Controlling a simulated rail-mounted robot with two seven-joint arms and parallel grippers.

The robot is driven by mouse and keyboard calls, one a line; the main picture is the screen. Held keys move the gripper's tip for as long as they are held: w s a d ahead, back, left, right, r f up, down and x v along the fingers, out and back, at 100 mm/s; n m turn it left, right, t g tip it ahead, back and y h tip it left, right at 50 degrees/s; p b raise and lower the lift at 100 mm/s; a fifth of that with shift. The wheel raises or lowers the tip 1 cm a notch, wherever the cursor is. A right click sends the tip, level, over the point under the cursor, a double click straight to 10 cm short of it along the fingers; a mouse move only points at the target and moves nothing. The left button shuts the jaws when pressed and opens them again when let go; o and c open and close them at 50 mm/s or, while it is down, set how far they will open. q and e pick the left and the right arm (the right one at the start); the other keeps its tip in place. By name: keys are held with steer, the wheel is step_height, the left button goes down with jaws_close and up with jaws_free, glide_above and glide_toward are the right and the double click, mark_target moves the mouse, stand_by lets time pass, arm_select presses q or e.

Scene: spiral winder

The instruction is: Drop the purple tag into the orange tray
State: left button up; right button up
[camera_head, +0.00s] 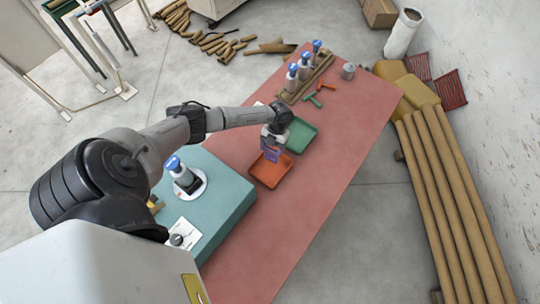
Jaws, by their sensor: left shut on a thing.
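The orange tray (270,174) lies on the red table top near its middle. My left gripper (271,146) is above the far edge of the orange tray and points down. It is shut on the purple tag (273,155), which shows below the fingers, over the tray. The small size makes it hard to tell how high the tag is above the tray floor. My right gripper is not in view.
A green tray (301,135) sits just behind the orange one. Blue-capped bottles (304,67) stand in a wooden rack further back, near a green and an orange tool and a grey can (348,71). A teal block (226,201) carries another bottle (181,174). The red table's near part is clear.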

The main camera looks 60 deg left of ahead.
mark_target(267, 155)
arm_select(q)
steer(key=shift+s+a+f+n, duration=0.35)
steer(key=shift+s+a+n, duration=0.15)
steer(key=shift+s, duration=0.15)
steer(key=shift+s+f, duration=0.1)
steer(key=shift+f, duration=0.1)
step_height(267, 155, down, 6)
steer(key=b, duration=0.5)
steer(key=shift+r, duration=0.15)
steer(key=o, duration=1.2)
steer(key=shift+r, duration=0.1)
steer(key=b+v, duration=0.1)
steer(key=v, duration=0.6)
steer(key=b+v, duration=0.1)
steer(key=v, duration=0.5)
steer(key=shift+s+a+r, duration=0.1)
steer(key=shift+a+r, duration=0.15)
steer(key=shift+r, duration=0.1)
